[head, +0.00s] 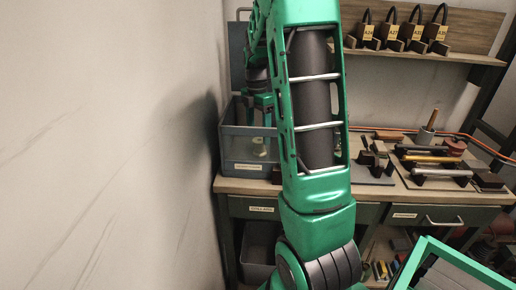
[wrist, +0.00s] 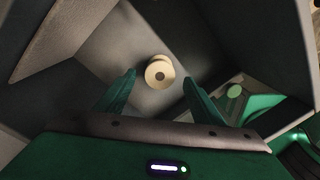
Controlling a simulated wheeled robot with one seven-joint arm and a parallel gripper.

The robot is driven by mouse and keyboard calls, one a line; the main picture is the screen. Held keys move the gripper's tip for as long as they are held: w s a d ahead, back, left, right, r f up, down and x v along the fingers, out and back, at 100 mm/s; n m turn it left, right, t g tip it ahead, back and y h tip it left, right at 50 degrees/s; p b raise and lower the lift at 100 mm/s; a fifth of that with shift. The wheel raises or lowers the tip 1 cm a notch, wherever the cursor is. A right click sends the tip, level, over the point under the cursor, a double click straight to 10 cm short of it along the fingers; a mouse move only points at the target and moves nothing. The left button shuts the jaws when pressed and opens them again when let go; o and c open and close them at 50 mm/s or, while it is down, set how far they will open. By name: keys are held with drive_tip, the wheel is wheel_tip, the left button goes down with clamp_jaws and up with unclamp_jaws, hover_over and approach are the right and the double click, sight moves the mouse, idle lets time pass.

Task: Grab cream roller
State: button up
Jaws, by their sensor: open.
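The cream roller (wrist: 159,73) lies at the bottom of a grey bin, pale and rounded with a dark hole in its end. It sits between and beyond the fingertips in the wrist view. My gripper (wrist: 158,88) is open, with one green finger on each side of the roller and nothing held. In the head view my gripper (head: 262,108) is lowered into the grey bin (head: 240,166) at the left end of the workbench.
The bin's walls (wrist: 60,45) stand close around my gripper, and the pale room wall (head: 110,140) is just left of the bin. The workbench (head: 368,200) holds tools and small blocks at right. Padlocks (head: 391,30) stand on a shelf above.

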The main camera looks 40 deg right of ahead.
drive_tip(key=shift+s+f, duration=0.15)
drive_tip(key=shift+f, duration=2.6)
drive_tip(key=c, duration=1.2)
drive_tip(key=shift+c, duration=0.2)
